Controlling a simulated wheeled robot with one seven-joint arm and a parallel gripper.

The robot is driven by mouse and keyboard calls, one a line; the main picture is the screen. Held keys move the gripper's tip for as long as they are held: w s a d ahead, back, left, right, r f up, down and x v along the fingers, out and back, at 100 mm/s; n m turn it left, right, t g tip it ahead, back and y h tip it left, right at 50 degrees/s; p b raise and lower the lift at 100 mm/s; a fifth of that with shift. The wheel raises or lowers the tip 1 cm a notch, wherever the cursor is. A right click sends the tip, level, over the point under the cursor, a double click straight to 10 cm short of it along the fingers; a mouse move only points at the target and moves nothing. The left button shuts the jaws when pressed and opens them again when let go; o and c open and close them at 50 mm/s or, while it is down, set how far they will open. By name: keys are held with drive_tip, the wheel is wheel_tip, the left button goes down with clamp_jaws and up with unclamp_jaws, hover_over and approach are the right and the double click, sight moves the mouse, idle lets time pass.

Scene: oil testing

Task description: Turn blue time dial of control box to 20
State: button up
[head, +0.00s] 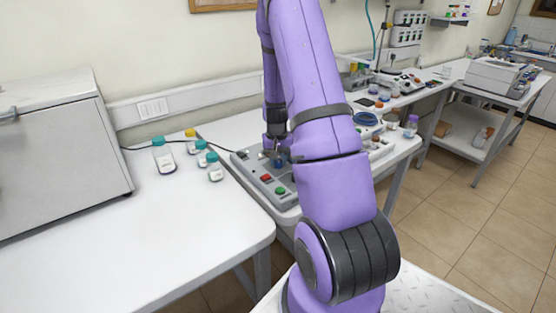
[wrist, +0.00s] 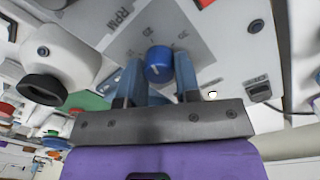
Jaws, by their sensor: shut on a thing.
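The grey control box (head: 250,171) lies on the white table in the head view, partly behind my arm, with a red and a green button showing. Its blue time dial (wrist: 158,62) stands on a printed scale in the wrist view. The dial also shows as a small blue spot in the head view (head: 280,163). My gripper (wrist: 158,72) is over the box, with one finger on each side of the dial, shut on it. The scale numbers are blurred, and I cannot read the dial's setting.
Several capped bottles (head: 163,155) stand left of the box, near a large grey cabinet (head: 60,150). A black cable runs along the wall behind them. The table's front left is clear. More lab equipment stands at the back right.

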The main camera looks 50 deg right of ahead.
idle(0.3)
drive_tip(key=o, duration=0.9)
drive_tip(key=shift+r, duration=0.1)
wheel_tip(320, 180, up, 11)
drive_tip(key=shift+w+a+f, duration=0.1)
drive_tip(key=shift+a+f, duration=0.05)
drive_tip(key=shift+f, duration=0.05)
